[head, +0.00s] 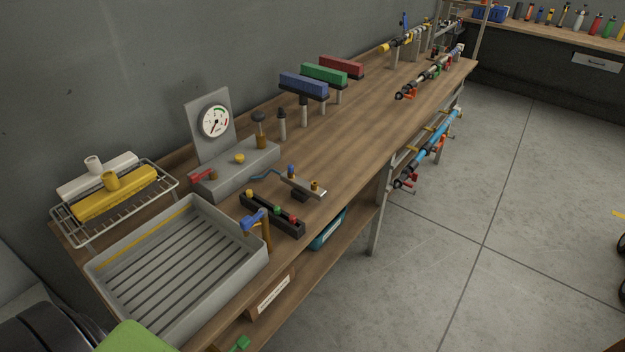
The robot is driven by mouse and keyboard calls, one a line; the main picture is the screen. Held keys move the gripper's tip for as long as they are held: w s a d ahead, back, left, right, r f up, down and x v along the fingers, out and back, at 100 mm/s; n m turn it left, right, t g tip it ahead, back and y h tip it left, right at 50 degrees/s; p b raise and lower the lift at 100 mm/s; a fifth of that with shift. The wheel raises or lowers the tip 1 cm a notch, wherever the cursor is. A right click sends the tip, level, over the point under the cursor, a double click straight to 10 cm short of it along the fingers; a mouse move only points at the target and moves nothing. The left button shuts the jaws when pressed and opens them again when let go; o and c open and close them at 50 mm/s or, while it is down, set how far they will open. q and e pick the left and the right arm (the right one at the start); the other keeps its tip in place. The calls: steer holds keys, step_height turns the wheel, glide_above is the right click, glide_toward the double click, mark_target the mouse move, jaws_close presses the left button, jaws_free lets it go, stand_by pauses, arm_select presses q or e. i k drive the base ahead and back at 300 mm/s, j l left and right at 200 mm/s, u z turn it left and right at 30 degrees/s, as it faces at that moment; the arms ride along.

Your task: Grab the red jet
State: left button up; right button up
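A small red piece (294,220), which looks like the red jet, stands at the right end of a black block (284,227) on the wooden bench. A green piece (277,210) and a yellow piece (250,203) stand in the same block, to its left. The red piece is small in the view, so its exact shape is unclear. Neither of my grippers is in view.
A metal plate with small fittings (303,186) sits behind. A gauge stand (215,121) is farther back. Grey floor (440,230) is open to the right.

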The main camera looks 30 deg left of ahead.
mark_target(292, 217)
steer(key=u, duration=1.05)
steer(key=i+l+u, duration=0.1)
steer(key=l+u, duration=0.75)
steer(key=i+j, duration=0.05)
steer(key=j, duration=0.05)
